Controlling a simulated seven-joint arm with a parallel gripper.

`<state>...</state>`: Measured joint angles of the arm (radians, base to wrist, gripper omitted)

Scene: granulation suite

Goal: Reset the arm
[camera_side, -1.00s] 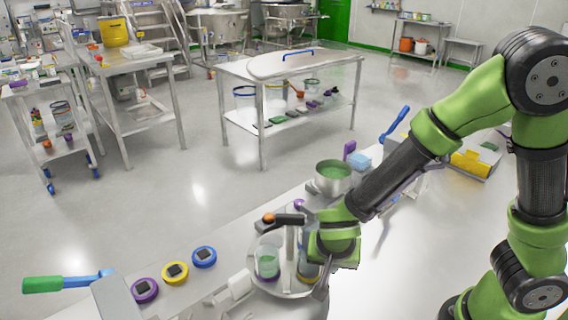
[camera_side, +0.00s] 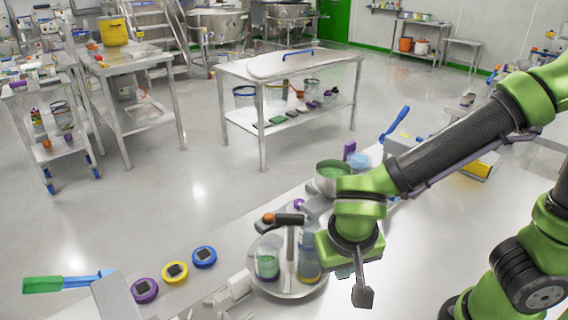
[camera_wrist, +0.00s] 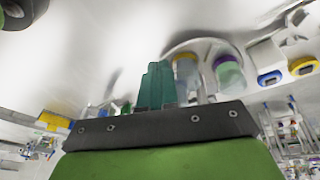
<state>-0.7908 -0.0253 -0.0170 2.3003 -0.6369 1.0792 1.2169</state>
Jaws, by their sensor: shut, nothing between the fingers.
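My gripper (camera_side: 362,292) is at the front of the bench in the side view, just right of a round tray (camera_side: 287,290). The wrist view shows its teal fingers (camera_wrist: 157,84) together, with nothing between them. On the tray stand a clear jar of green granules (camera_side: 267,265) and a jar with a yellow base (camera_side: 309,262). In the wrist view one jar (camera_wrist: 186,75) shows a yellow rim and the other (camera_wrist: 229,75) a purple rim and green contents. The gripper is apart from both jars.
A steel bowl of green material (camera_side: 331,178) stands behind my wrist. Purple, yellow and blue rings (camera_side: 175,273) lie at the left of the bench. A green-handled tool (camera_side: 60,284) is at far left. The bench right of my gripper is largely bare.

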